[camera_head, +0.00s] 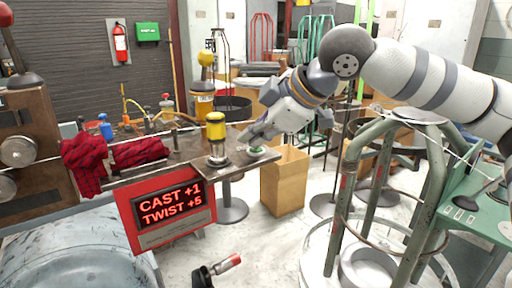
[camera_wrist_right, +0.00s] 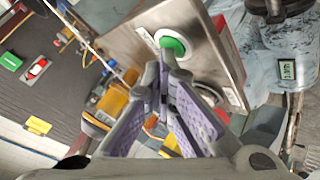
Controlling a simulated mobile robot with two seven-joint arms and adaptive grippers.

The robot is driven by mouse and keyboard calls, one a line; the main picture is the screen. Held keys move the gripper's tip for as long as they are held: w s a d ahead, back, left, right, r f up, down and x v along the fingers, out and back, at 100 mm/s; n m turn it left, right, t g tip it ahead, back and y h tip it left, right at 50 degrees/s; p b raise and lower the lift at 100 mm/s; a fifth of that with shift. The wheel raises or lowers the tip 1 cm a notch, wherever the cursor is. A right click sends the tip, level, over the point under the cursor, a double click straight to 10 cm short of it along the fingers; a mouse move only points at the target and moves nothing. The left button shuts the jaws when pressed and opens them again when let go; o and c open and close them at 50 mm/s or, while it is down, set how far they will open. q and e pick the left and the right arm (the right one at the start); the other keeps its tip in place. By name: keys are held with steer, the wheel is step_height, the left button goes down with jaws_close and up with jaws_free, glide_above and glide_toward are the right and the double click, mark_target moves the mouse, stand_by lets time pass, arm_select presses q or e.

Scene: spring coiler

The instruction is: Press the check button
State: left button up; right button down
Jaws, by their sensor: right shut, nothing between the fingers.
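A round green button (camera_head: 257,151) with a pale rim sits on the right end of the metal worktop (camera_head: 185,167). It also shows in the right wrist view (camera_wrist_right: 173,46), set in a steel plate (camera_wrist_right: 205,45). My right gripper (camera_head: 246,137) comes in from the upper right and is shut and empty. In the wrist view its fingertips (camera_wrist_right: 164,62) are just below the button and overlap its lower edge. I cannot tell whether they touch it. My left gripper is not in view.
A yellow-topped cylinder (camera_head: 216,128) stands on the worktop left of the button. A red sign (camera_head: 170,241) reading CAST +1, TWIST +5 hangs in front. Red cloth (camera_head: 85,160) lies at left. A cardboard box (camera_head: 284,183) and a green-grey metal frame (camera_head: 348,190) stand at right.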

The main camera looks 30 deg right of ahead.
mark_target(254, 150)
steer(key=shift+r, duration=0.75)
steer(key=shift+r, duration=2.55)
